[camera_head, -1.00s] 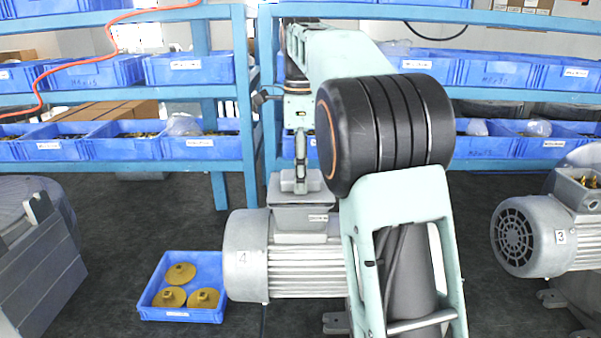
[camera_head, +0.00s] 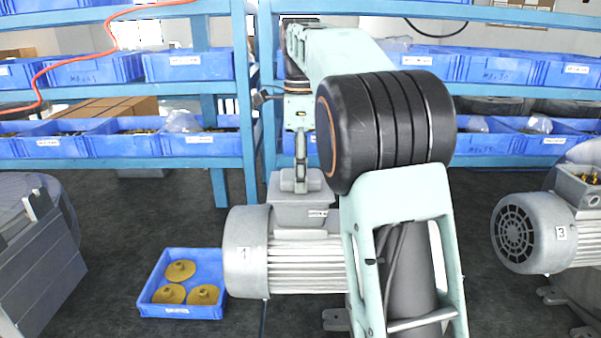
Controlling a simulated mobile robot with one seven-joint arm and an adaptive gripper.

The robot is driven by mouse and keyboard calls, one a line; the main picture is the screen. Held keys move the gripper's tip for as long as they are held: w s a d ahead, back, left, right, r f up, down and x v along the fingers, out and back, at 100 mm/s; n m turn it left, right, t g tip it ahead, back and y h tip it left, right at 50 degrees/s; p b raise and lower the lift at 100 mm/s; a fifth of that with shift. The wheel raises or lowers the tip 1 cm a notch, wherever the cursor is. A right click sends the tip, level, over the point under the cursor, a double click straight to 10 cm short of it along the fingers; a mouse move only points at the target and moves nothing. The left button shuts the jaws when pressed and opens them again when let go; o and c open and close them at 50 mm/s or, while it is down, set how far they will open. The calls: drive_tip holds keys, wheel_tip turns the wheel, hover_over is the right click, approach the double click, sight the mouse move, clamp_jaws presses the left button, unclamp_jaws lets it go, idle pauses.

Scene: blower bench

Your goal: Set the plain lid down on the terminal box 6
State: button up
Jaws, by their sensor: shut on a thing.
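My gripper (camera_head: 301,178) points straight down and is shut on a small grey lid (camera_head: 315,184) with a raised middle. The lid is at the top of the grey terminal box (camera_head: 300,216) on the motor marked 4 (camera_head: 300,254). It looks level and lined up with the box. I cannot tell whether it rests on the rim or hangs just above it. My arm hides the right part of the motor.
A blue tray (camera_head: 151,296) with gold round parts stands left of the motor. Another motor marked 3 (camera_head: 525,237) stands at the right, its box open. Blue shelving (camera_head: 130,166) with bins runs behind. A grey housing (camera_head: 38,265) is at the left.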

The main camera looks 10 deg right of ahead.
drive_tip(key=o, duration=1.4)
drive_tip(key=shift+c, duration=0.2)
drive_tip(key=shift+r, duration=3.7)
